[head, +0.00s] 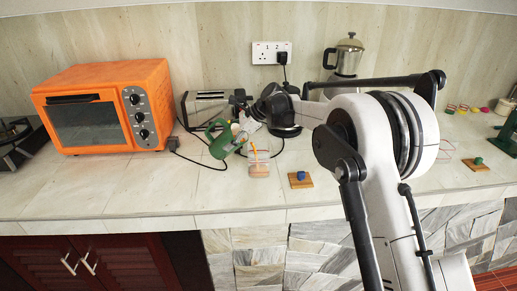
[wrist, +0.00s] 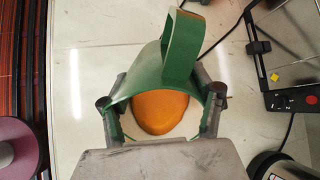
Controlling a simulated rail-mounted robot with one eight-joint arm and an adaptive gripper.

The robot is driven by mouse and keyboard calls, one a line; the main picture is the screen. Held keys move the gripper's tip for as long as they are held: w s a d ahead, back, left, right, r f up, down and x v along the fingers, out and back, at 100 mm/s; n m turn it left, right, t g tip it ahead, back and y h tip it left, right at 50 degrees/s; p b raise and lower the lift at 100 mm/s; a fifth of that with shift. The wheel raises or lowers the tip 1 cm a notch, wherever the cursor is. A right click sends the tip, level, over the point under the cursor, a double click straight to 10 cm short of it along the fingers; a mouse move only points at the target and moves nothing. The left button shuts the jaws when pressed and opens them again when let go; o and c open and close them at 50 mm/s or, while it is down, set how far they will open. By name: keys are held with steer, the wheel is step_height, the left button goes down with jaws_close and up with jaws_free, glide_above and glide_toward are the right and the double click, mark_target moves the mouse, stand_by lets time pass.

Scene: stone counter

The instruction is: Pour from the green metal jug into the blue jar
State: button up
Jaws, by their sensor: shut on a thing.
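The green metal jug (head: 217,143) is held up over the counter, left of my arm, and looks tilted. In the wrist view the jug (wrist: 182,45) fills the space between the fingers, with its loop handle at the top and a smooth orange surface inside. My gripper (wrist: 160,105) is shut on the jug, one finger on each side; in the head view my gripper (head: 243,125) is small and partly hidden. A clear container (head: 259,160) stands just right of and below the jug. I cannot clearly make out a blue jar.
An orange toaster oven (head: 105,105) stands left, with a metal toaster (head: 205,103) behind the jug and a cable nearby. A small wooden board with a blue piece (head: 301,177) lies near the front edge. A metal coffee pot (head: 346,55) stands at the back.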

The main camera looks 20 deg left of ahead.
mark_target(215, 140)
steer(key=shift+d+r+y, duration=0.15)
steer(key=shift+r+y, duration=0.35)
steer(key=shift+y, duration=0.1)
stand_by(1.9)
steer(key=shift+f+h, duration=0.35)
steer(key=shift+h, duration=0.15)
steer(key=shift+s+a+f+h, duration=0.1)
steer(key=shift+a+f+h, duration=0.85)
steer(key=shift+h, duration=0.35)
steer(key=shift+s+a+f+t+h+p, duration=0.15)
steer(key=shift+a+f+h+p, duration=0.3)
steer(key=shift+h, duration=0.3)
steer(key=shift+s+a+f+t+h+p, duration=0.15)
steer(key=shift+a+f+h+p, duration=0.2)
steer(key=shift+a+h, duration=0.35)
steer(key=shift+a+f+h+p, duration=0.2)
steer(key=shift+a+h+p, duration=0.4)
steer(key=shift+h+p, duration=0.45)
steer(key=shift+w+a+f+t+h+p, duration=0.1)
steer(key=shift+a+f+t+h+p, duration=0.15)
steer(key=shift+h+p, duration=0.25)
steer(key=shift+h+p, duration=0.3)
steer(key=shift+p, duration=0.05)
steer(key=shift+r+p, duration=1.65)
steer(key=shift+r, duration=0.75)
